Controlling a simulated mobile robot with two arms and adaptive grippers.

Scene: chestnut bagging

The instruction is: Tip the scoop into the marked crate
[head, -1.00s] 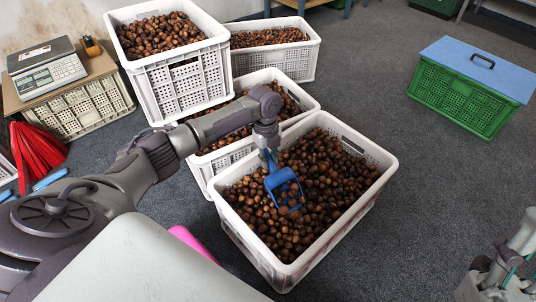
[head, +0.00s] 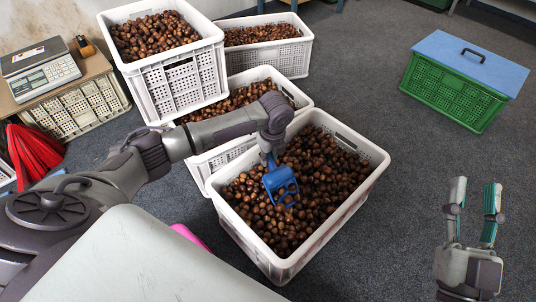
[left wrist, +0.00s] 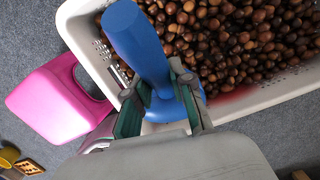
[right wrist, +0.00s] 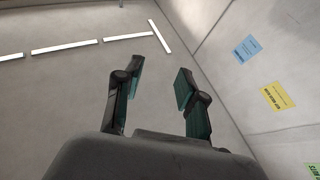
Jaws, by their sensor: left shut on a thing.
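The blue scoop (head: 280,184) is over the front white crate (head: 232,222), its head low at the chestnuts (head: 315,185). Whether chestnuts lie in the scoop is hard to tell. My left gripper (head: 268,158) is shut on the scoop; the left wrist view shows the fingers (left wrist: 160,100) around its blue handle (left wrist: 135,40). A reddish patch (left wrist: 235,95) shows on this crate's wall in the left wrist view; I cannot tell whether it is the mark. My right gripper (head: 475,187) is open and empty, raised at the lower right, away from the crates.
More white crates of chestnuts (head: 170,80) stand behind. A green crate with a blue lid (head: 470,62) stands at right. A pink container (left wrist: 60,100) is beside the front crate. A scale (head: 40,68) and red nets (head: 32,152) are at left.

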